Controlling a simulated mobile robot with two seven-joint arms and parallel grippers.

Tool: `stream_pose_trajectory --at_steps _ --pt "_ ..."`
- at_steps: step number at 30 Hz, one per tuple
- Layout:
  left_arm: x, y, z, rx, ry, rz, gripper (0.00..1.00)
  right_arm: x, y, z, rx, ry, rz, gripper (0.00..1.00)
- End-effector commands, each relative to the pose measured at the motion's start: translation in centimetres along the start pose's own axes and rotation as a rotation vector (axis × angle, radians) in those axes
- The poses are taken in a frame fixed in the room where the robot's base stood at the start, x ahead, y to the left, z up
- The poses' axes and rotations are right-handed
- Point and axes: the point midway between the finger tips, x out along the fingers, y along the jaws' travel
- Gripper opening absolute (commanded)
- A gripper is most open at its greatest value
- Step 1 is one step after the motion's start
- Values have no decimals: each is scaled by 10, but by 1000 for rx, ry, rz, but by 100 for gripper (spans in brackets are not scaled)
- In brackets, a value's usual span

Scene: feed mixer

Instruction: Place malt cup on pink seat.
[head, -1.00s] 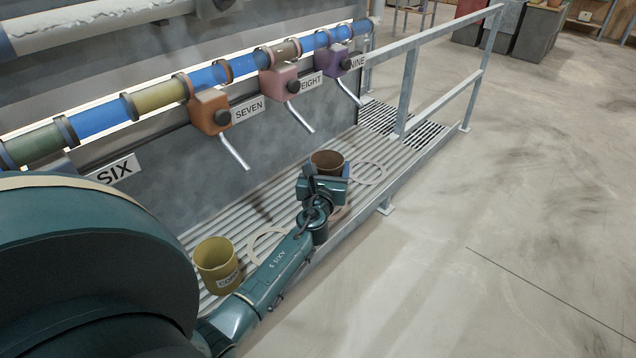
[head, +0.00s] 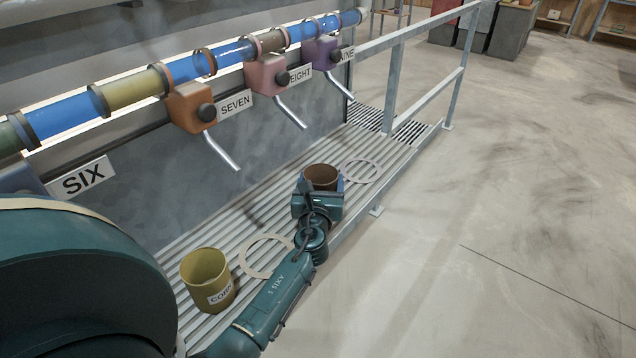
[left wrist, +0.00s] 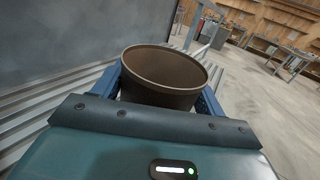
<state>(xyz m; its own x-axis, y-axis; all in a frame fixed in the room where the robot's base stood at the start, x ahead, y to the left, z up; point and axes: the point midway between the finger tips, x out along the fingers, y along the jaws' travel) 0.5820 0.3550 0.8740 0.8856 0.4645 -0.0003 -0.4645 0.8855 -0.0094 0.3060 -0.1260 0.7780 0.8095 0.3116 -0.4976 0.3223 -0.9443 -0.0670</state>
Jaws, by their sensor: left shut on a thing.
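A brown cup (head: 321,177) is held between the fingers of my left gripper (head: 320,187). It is upright, and no label shows on its visible side. In the left wrist view the brown cup (left wrist: 165,72) sits between the two blue fingers (left wrist: 160,88), its open rim facing up. The cup is over the ribbed platform; I cannot tell whether it touches. Two pale rings lie on the platform, a near ring (head: 265,256) and a far ring (head: 361,171). No clearly pink seat shows; my arm hides the platform between the rings. My right gripper is out of view.
A yellow cup (head: 207,279), its label partly readable, stands left of the near ring. Orange, pink (head: 268,77) and purple dispensers with metal spouts hang above the ribbed platform (head: 215,225). A grey railing (head: 395,85) stands at the far right. Open floor lies right.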

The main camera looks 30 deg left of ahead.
Motion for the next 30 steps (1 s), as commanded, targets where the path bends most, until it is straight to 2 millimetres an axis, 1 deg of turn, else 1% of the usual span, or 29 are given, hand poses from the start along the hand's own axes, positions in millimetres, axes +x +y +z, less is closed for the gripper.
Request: stream_pose_trajectory --at_steps 6,7,14,15,20,24,26,29,30 --pt "0 0 -4 1 -1 0 45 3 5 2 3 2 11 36" --pt "0 0 -3 0 0 0 73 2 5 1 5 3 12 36" --pt "0 0 -3 0 0 0 92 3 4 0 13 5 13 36" --pt "0 0 -3 0 0 0 94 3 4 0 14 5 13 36" --pt "0 0 -3 0 0 0 94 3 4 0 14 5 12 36" --pt "0 0 2 0 0 0 94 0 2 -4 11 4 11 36" --pt "-8 0 0 1 1 -1 94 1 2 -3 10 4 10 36" --pt "-26 0 -1 1 3 -2 94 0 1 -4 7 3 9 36" --pt "-35 0 0 1 3 -1 94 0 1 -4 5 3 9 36"
